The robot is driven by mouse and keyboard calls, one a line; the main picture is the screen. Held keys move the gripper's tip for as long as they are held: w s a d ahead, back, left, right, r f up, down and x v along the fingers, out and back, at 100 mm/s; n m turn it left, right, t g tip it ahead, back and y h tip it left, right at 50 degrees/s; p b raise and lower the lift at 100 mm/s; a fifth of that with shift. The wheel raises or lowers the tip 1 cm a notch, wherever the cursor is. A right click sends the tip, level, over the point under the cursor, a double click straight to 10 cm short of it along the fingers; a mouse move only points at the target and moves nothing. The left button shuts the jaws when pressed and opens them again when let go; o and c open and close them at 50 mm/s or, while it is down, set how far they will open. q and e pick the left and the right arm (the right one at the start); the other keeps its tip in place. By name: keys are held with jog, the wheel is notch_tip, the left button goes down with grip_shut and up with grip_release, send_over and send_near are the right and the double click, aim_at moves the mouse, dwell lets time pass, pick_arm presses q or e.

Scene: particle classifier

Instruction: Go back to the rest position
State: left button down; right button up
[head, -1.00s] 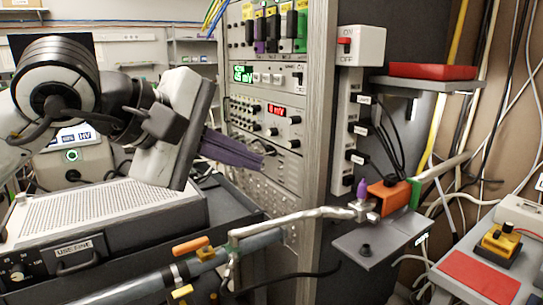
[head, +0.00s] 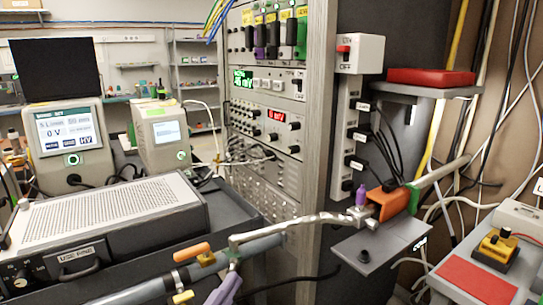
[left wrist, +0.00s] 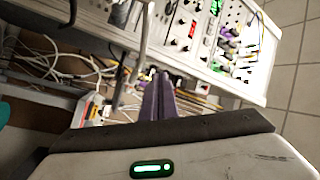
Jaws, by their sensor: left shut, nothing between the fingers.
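My left gripper (head: 231,278) shows only as purple fingertips at the bottom edge of the head view, just below the pipe with the yellow and orange valve handles. The rest of that arm is out of the head view. In the left wrist view the two purple fingers (left wrist: 158,98) lie together, shut and empty, with the instrument rack and cables beyond them. My right gripper is not in view.
The rack of instruments (head: 270,120) stands in the middle. A grey perforated unit (head: 110,212) lies at left. A metal pipe (head: 290,224) runs to an orange valve block (head: 388,200). A red pad (head: 475,280) lies at lower right.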

pick_arm(q)
jog(key=s+a+f+n+g+y, duration=0.25)
jog(key=s+f+n, duration=0.2)
jog(key=f, duration=0.45)
jog(key=s+a+f+n+g+y, duration=0.25)
jog(key=f+n, duration=0.25)
jog(key=f, duration=0.5)
jog(key=s+a+f+n+g+y, duration=0.1)
jog(key=s+f+n+g, duration=0.3)
jog(key=s+f, duration=0.8)
jog(key=shift+s+a+n+g+y, duration=0.35)
jog(key=shift+s+a, duration=0.5)
jog(key=shift+s, duration=0.4)
jog(key=shift+w+r, duration=0.1)
